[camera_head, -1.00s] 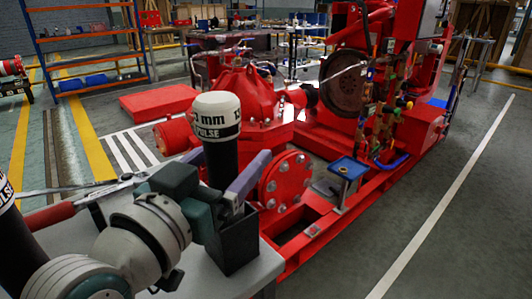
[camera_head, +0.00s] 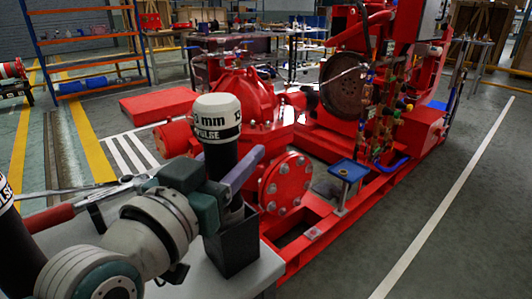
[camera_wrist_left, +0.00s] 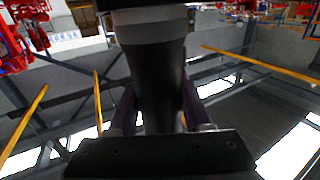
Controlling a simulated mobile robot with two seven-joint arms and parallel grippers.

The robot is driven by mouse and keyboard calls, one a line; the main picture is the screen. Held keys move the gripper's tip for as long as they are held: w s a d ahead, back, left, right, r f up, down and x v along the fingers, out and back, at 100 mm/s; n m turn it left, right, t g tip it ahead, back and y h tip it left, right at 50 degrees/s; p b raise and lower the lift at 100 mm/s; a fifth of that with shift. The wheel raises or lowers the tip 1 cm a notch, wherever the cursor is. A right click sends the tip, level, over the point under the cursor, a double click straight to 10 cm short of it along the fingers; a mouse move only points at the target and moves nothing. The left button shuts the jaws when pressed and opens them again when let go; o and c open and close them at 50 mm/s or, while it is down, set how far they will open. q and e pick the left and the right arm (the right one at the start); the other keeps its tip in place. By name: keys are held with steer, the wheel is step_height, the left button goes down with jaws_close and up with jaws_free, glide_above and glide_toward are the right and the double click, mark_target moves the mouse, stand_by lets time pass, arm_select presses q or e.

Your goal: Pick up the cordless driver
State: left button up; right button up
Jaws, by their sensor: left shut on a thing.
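The cordless driver (camera_head: 219,122) stands upright, with a white lettered cap on top and a black body below. Its lower end is inside a black open-topped holder (camera_head: 232,247) on a pale table. My left gripper (camera_head: 236,178) is shut on the black body, just below the cap and above the holder. One purple finger shows, and the other is mostly hidden. In the left wrist view the black body of the driver (camera_wrist_left: 155,75) lies between both purple fingers. My right gripper is not in view.
A similar black tool with a white lettered cap (camera_head: 6,196) is cut off at the left edge. A red-handled tool (camera_head: 50,217) lies on the table behind my left arm. The large red pumpset (camera_head: 285,185) stands close behind and right of the holder. Open floor lies further right.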

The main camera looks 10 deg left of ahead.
arm_select(q)
jaws_close()
stand_by(0.5)
steer(key=shift+r, duration=0.1)
step_height(320, 180, up, 20)
steer(key=p, duration=0.7)
steer(key=o, duration=0.5)
jaws_free()
jaws_close()
stand_by(0.6)
